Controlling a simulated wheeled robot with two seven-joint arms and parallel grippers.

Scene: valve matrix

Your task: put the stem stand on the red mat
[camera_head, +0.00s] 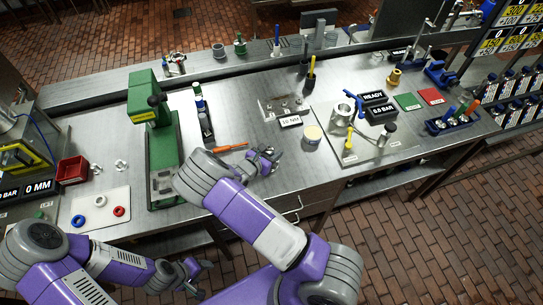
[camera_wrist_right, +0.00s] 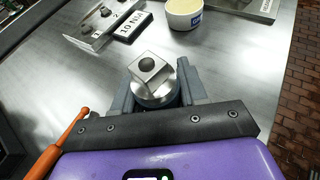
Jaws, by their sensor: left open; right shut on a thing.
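My right gripper (camera_head: 268,160) is shut on a small steel piece with a round body and a square top with a hole, which I take to be the stem stand (camera_wrist_right: 153,80). The right wrist view shows it between the two fingers of this gripper (camera_wrist_right: 155,93), above the bare steel bench. In the head view it is small and partly hidden by the fingers. The red mat (camera_head: 431,96) lies flat at the right of the bench, far from this gripper, and looks bare. My left gripper (camera_head: 201,277) is open and empty, low in front of the bench edge.
A pale board (camera_head: 365,148) with a steel cylinder and a yellow-handled part stands between. A cream-filled tub (camera_head: 312,135) and an orange screwdriver (camera_head: 231,147) are near the right gripper.

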